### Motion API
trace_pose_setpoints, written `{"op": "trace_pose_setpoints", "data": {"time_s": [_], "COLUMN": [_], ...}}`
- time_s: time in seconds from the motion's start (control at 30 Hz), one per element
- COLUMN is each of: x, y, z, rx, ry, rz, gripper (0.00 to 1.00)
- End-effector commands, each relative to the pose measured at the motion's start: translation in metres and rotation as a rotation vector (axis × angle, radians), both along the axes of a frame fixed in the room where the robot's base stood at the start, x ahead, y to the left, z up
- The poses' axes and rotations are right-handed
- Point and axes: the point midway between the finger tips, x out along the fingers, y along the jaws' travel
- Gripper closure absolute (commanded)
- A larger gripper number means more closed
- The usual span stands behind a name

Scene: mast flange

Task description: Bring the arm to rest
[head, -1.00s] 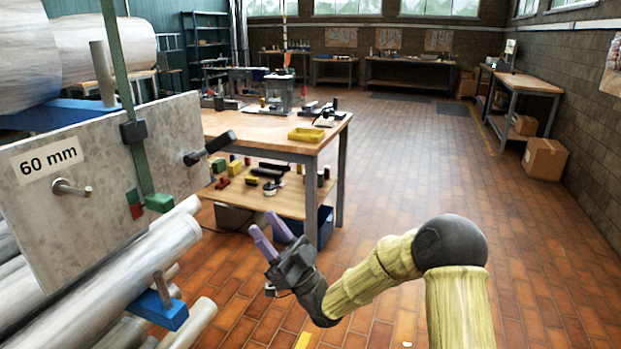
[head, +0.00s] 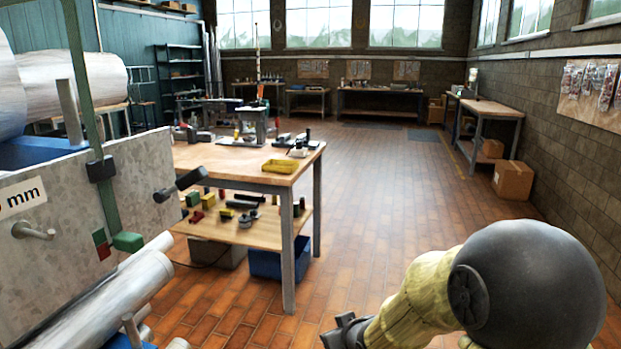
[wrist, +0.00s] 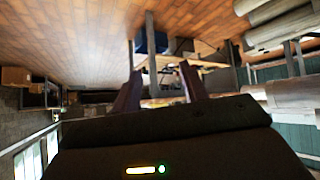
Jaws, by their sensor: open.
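My arm comes up from the lower right of the head view, with its black elbow and yellow-sleeved links in the near foreground. Only the dark base of my gripper shows at the bottom edge of the head view; its fingers are out of that frame. In the wrist view my gripper (wrist: 160,92) shows two purple-brown fingers standing apart, with nothing between them. The fingers point towards the workbench (head: 310,160), which lies beyond them. The wrist view is turned over, with the floor at the top.
A grey plate (head: 60,228) with a label and pegs stands close on the left, above metal pipes (head: 125,290). A cardboard box (head: 513,180) sits by the right wall. The brick floor (head: 400,190) between is clear.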

Motion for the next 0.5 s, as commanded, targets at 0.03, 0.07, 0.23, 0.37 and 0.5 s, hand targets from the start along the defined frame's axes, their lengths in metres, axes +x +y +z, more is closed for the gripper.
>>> {"op": "trace_pose_setpoints", "data": {"time_s": [0.03,0.07,0.23,0.37,0.5], "x": [-0.015,-0.024,-0.079,-0.116,-0.152], "y": [-0.016,-0.026,-0.065,-0.081,-0.091], "z": [-0.002,-0.005,-0.015,-0.019,-0.021], "rx": [-0.023,-0.035,-0.067,-0.065,-0.049], "ry": [0.057,0.098,0.302,0.426,0.544], "rz": [-0.05,-0.083,-0.236,-0.319,-0.39], "gripper": [0.56,0.56,0.56,0.56,0.56]}}
